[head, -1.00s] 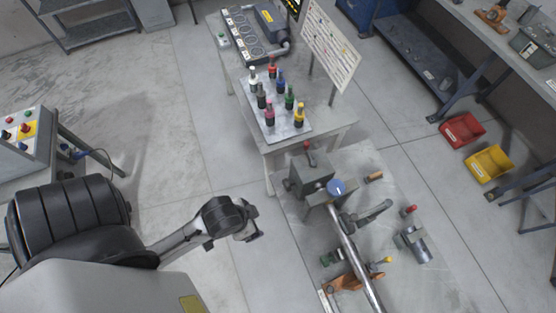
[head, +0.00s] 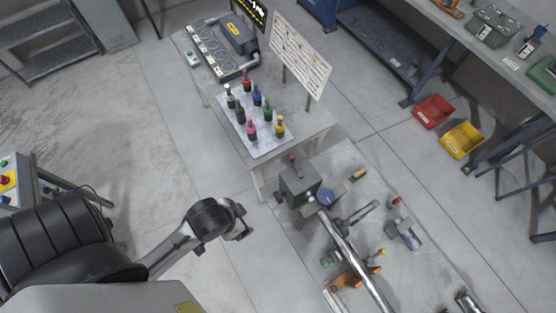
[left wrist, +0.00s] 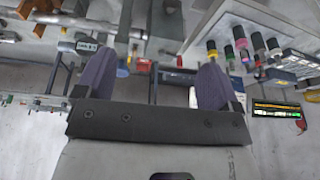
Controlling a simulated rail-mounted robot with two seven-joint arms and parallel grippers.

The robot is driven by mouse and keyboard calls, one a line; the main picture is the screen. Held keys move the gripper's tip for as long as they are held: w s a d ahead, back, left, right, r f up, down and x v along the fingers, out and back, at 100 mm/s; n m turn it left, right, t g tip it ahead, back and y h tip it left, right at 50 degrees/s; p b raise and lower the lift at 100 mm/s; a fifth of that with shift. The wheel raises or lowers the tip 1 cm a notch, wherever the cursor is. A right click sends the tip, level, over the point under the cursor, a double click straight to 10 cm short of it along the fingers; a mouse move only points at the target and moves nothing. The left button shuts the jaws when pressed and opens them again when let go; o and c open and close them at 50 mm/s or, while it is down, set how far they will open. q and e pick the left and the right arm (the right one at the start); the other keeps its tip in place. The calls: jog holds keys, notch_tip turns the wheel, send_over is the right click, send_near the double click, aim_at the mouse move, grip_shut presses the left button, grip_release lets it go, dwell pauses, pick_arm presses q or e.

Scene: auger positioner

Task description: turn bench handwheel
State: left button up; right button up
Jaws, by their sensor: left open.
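No part is clearly recognisable as a spoked handwheel. A small blue round cap or wheel (head: 327,197) sits beside a grey block (head: 299,184) with a red-knobbed lever, at the upper end of a long metal shaft (head: 350,248). Something blue, perhaps the same part, shows in the left wrist view (left wrist: 122,69). My left gripper (head: 243,226) is left of the grey block and apart from it. In the left wrist view its dark fingers (left wrist: 154,80) are spread, with nothing held between them. My right gripper cannot be made out.
A table (head: 306,128) with a tray of several coloured bottles and a sloping board stands beyond the block. An orange bracket (head: 352,280), a grey cylinder (head: 405,235) and levers lie around the shaft. Red (head: 433,111) and yellow bins (head: 462,140) are on the right.

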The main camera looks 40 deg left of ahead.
pick_arm(q)
jog(key=s+a+f+g+y+b, duration=0.1)
jog(key=s+a+f+b, duration=0.1)
jog(key=f+b, duration=1.15)
jog(key=s+a+f+g+y+b, duration=0.1)
jog(key=s+a+f+b, duration=0.15)
jog(key=f+b, duration=1.15)
jog(key=m+t+h+b, duration=0.1)
jog(key=t+h+b, duration=0.55)
jog(key=t, duration=0.95)
send_near(278, 198)
notch_tip(278, 198, down, 3)
jog(key=s+a, duration=0.2)
jog(key=s, duration=0.1)
jog(key=b+x, duration=0.1)
jog(key=x, duration=1.2)
jog(key=shift+d+b, duration=0.15)
jog(key=shift+b, duration=0.2)
jog(key=shift+w+d, duration=0.15)
jog(key=shift+w, duration=0.35)
pick_arm(e)
notch_tip(278, 198, down, 37)
jog(key=d, duration=0.1)
jog(key=shift+d, duration=0.35)
jog(key=shift+s, duration=0.1)
